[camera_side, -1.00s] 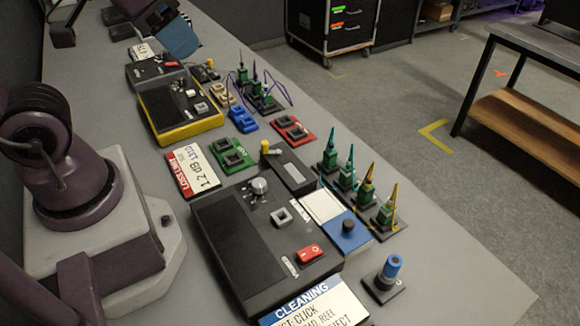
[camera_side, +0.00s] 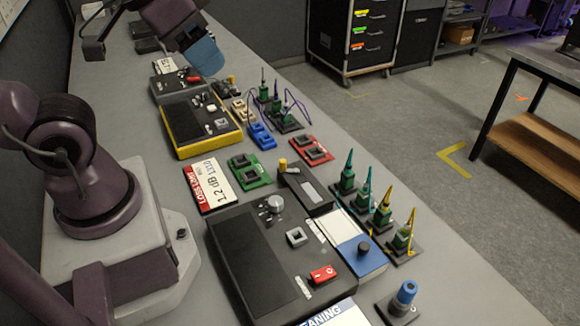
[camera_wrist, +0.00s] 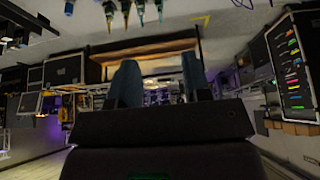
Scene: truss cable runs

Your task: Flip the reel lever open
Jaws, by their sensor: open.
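A flat blue and white box (camera_side: 345,231) stands beside the front black machine in the side view. It looks like the reel cleaner. A dark round knob (camera_side: 364,248) stands on its blue part and may be the lever; I cannot tell its position for sure. My gripper (camera_side: 205,57) is at the far end of the bench, high at the top of the side view and well away from this box. In the wrist view my gripper (camera_wrist: 160,80) shows two blue fingers spread apart with nothing between them.
A large black machine (camera_side: 240,255) with a red switch (camera_side: 322,274) is beside the box. Upright green connectors with pointed tips (camera_side: 382,212) stand close to its right. A yellow-edged machine (camera_side: 185,120) is farther back.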

